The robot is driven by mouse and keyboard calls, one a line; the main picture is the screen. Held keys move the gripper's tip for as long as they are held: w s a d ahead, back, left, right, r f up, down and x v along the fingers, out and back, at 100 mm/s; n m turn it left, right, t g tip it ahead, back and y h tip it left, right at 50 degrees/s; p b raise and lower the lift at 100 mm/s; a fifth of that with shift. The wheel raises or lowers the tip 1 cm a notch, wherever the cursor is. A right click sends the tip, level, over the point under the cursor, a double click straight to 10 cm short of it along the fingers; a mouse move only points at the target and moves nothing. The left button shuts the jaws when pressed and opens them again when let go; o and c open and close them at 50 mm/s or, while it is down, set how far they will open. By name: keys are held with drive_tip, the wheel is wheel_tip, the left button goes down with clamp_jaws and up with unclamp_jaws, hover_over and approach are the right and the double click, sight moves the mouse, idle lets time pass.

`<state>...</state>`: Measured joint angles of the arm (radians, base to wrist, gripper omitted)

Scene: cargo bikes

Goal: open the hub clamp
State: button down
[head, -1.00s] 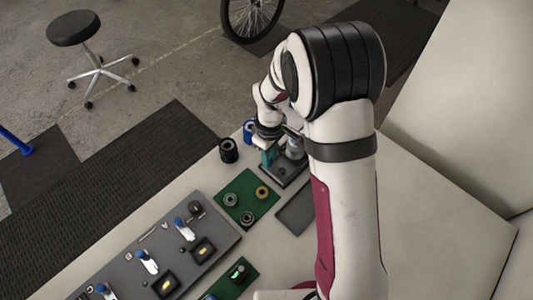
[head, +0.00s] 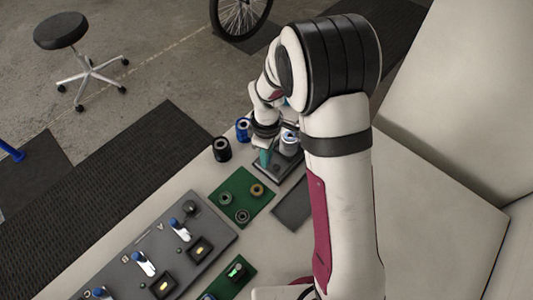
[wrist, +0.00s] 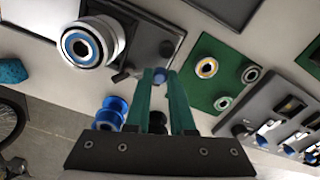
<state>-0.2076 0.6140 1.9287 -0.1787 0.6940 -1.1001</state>
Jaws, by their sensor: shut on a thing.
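The hub clamp is a dark grey base plate (wrist: 150,22) with a silver, blue-ringed hub (wrist: 90,42) on it. In the head view the hub (head: 289,141) stands on the plate (head: 283,165), partly behind my arm. My gripper (wrist: 160,74) has teal fingers, shut on a small blue-grey tip at the plate's near edge, which looks like the clamp lever (wrist: 160,75). The fingers hide most of the lever. In the head view my gripper (head: 265,158) is just left of the hub, pointing down. I cannot tell how far the lever is swung.
A blue cup-like part (head: 243,130) and a black one (head: 222,149) stand close left of the clamp. A green mat (head: 240,197) with several rings, an empty dark tray (head: 293,207) and a grey panel with blue-tipped levers (head: 165,250) lie nearer. Bare bench shows between them.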

drive_tip(key=c, duration=0.8)
unclamp_jaws()
drive_tip(key=shift+o, duration=0.2)
wheel_tip(320, 180, up, 16)
drive_tip(key=shift+f, duration=0.15)
drive_tip(key=s+d+m+y, duration=0.1)
drive_tip(key=s+d+m, duration=0.1)
drive_tip(key=s+m, duration=0.7)
drive_tip(key=s+d+r+m, duration=0.1)
drive_tip(key=s+d+m, duration=0.1)
drive_tip(key=s+m, duration=0.7)
drive_tip(key=s, duration=0.6)
drive_tip(key=shift+s+d+m+y, duration=0.2)
drive_tip(key=shift+m+y, duration=0.1)
drive_tip(key=shift+y, duration=0.1)
